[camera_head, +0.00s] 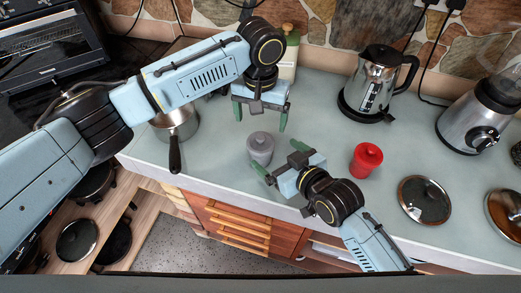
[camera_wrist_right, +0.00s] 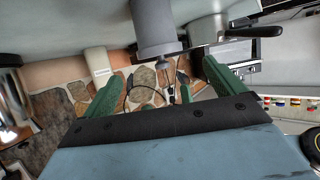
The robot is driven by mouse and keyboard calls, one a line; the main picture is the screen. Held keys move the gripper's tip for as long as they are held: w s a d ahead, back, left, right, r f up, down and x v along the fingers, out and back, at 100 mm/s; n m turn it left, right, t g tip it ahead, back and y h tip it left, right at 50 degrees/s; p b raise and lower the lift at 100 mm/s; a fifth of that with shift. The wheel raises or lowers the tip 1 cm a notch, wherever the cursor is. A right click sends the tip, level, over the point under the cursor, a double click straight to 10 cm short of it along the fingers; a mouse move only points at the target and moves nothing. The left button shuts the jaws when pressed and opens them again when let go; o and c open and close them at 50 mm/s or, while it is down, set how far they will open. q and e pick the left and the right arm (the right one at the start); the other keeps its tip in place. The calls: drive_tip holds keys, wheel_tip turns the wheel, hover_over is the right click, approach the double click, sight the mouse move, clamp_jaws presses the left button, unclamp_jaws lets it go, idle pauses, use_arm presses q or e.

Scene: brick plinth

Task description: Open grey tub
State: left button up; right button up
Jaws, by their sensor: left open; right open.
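The grey tub (camera_head: 260,149) stands upright on the pale counter, with its lid appearing to be on. In the right wrist view the tub (camera_wrist_right: 153,25) is at the top centre, ahead of the fingers. My left gripper (camera_head: 260,116) is open and empty, just behind and above the tub, fingers pointing down towards the counter. My right gripper (camera_head: 279,160) is open, at the tub's front right, fingers pointing towards it. In the right wrist view the open green fingers (camera_wrist_right: 158,82) have nothing between them; the tub looks apart from them.
A red lidded tub (camera_head: 367,160) stands to the right. A kettle (camera_head: 374,82), blender (camera_head: 475,118) and glass lid (camera_head: 424,200) are further right. A saucepan (camera_head: 176,125) is left, below my left arm. A bottle (camera_head: 288,62) stands behind my left gripper. The counter's front edge is close.

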sight(262, 144)
drive_tip(key=x, duration=0.7)
drive_tip(key=c, duration=1.4)
drive_tip(key=o, duration=1.4)
drive_tip(key=shift+c, duration=0.2)
